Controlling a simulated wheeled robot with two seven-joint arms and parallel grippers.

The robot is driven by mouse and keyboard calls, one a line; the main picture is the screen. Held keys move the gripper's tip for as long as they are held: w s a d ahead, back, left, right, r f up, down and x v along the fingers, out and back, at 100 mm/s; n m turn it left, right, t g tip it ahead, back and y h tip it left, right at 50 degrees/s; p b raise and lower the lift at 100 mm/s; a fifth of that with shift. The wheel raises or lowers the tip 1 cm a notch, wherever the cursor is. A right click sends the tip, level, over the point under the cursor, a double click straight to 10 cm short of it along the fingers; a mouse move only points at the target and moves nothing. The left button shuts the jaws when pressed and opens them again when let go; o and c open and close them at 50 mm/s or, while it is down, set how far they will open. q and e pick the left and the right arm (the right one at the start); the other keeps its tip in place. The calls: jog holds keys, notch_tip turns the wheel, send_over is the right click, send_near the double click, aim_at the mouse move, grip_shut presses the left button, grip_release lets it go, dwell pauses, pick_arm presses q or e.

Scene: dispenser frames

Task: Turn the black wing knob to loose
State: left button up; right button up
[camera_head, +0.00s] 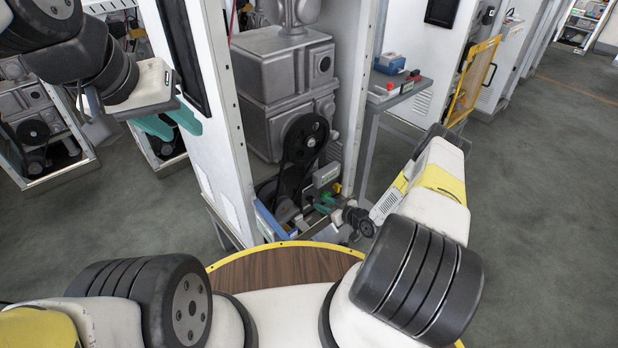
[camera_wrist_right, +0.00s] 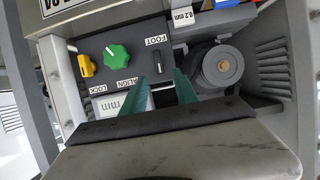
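The black wing knob (camera_wrist_right: 157,62) sits on a dark panel (camera_wrist_right: 122,64) in the right wrist view, under the label FOOT, its wing running roughly up and down in the picture. My right gripper (camera_wrist_right: 169,80) is open. Its two teal fingers point at the panel, with the left fingertip just below the knob and nothing visible between them. In the head view the right gripper (camera_head: 322,204) is low at the cabinet, and the knob is too small to make out. My left gripper (camera_head: 168,124) is open and empty in the air, left of the cabinet.
A green knob (camera_wrist_right: 117,57) and a yellow knob (camera_wrist_right: 87,65) share the panel. A round grey roller (camera_wrist_right: 222,66) is close on the right. The white cabinet wall (camera_head: 205,120) stands between my grippers. A side table (camera_head: 400,90) holds small items.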

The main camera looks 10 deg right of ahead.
aim_at(311, 200)
jog(key=x, duration=0.5)
jog(key=shift+w, duration=0.1)
grip_shut()
